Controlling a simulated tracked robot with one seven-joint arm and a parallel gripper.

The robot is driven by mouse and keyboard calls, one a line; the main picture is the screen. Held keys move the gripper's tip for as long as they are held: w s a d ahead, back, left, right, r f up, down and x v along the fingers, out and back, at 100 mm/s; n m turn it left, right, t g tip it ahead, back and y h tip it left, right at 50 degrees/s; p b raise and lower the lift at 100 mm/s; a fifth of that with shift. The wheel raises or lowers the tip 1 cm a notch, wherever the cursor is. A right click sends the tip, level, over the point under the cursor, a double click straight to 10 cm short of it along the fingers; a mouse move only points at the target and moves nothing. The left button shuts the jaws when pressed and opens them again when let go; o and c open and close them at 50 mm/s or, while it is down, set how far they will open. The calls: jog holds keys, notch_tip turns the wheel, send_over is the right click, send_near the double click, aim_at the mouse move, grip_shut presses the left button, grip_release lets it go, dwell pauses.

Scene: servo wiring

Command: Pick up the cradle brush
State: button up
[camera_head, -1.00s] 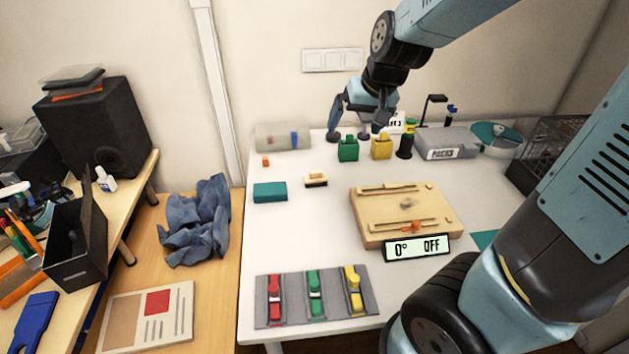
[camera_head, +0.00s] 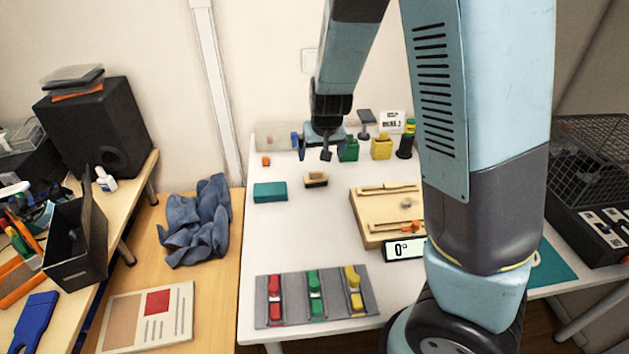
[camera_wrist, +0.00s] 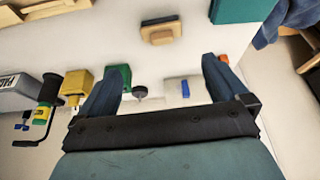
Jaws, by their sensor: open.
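The cradle brush (camera_head: 316,180), a small tan wooden block with a dark bristle edge, lies on the white table between the teal block and the wooden board. It also shows at the top middle of the wrist view (camera_wrist: 160,30). My gripper (camera_head: 314,155) is open and empty, pointing down behind the brush and above the table. In the wrist view the two dark fingers of my gripper (camera_wrist: 160,77) are spread wide, and the brush lies beyond their tips, apart from them.
A teal block (camera_head: 270,192) lies left of the brush, and a wooden board (camera_head: 372,218) to the right. Green (camera_head: 348,150) and yellow (camera_head: 381,147) containers stand near my gripper. The table between mat and brush is clear.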

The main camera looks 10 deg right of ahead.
aim_at(316, 173)
jog(key=shift+x, duration=6.65)
jog(key=shift+s+a+f, duration=0.1)
jog(key=shift+s+a, duration=0.05)
jog(key=shift+s, duration=0.05)
jog(key=shift+c, duration=0.5)
jog(key=c, duration=0.9)
